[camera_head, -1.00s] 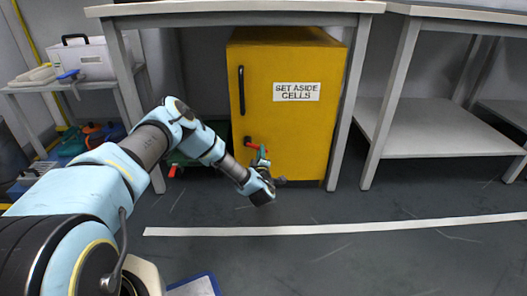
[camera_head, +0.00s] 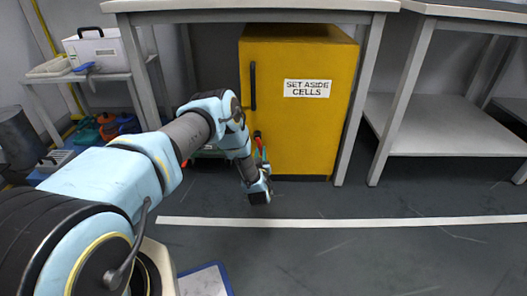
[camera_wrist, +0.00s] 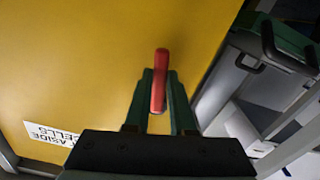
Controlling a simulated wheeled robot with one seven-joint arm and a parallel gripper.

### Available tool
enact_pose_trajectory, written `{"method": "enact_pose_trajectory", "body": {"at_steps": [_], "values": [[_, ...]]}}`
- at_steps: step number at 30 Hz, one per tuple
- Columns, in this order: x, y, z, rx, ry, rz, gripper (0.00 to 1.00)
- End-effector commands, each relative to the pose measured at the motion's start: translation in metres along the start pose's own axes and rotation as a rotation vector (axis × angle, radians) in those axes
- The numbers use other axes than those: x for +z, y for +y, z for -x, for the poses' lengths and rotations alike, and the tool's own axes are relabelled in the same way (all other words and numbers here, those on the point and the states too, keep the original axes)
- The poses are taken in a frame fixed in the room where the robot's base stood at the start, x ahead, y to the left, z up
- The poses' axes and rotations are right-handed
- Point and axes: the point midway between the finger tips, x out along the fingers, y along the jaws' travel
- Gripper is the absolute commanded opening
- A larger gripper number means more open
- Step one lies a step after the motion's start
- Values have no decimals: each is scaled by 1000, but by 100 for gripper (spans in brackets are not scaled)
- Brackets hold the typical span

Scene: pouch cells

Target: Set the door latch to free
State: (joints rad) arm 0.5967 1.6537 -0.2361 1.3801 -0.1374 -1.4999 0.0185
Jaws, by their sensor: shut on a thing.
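The yellow cabinet (camera_head: 305,125) stands under the bench with its door facing me and a "SET ASIDE CELLS" label (camera_head: 307,88). The door latch (camera_head: 257,134) has a red lever low on the door's left side, below the black door handle (camera_head: 253,86). My gripper (camera_head: 263,157) is at the latch, and its wrist hides part of the lever in the head view. In the wrist view the red lever (camera_wrist: 159,82) lies between the two green fingers of my gripper (camera_wrist: 160,95), which are shut on it. The lever's exact angle is hard to tell.
The bench's legs (camera_head: 361,110) flank the cabinet. A low shelf unit (camera_head: 445,125) stands to the right. A side table on the left carries a white case (camera_head: 97,52). The floor (camera_head: 370,200) in front is clear, with a white line (camera_head: 340,222) across it.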

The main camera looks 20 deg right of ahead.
Motion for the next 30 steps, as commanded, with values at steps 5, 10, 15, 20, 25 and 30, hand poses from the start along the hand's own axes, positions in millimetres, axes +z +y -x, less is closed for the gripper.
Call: {"method": "enact_pose_trajectory", "body": {"at_steps": [5, 10, 15, 20, 25, 30], "values": [[-1, -5, 0, 2, -1, -101, 0], [-1, -8, 0, 2, -1, -160, 0], [-1, -10, 0, 1, -1, -189, 0], [0, -11, 0, 0, -1, -196, 0], [0, -11, 0, 0, -2, -195, 0], [0, -11, 0, 0, -2, -195, 30]]}}
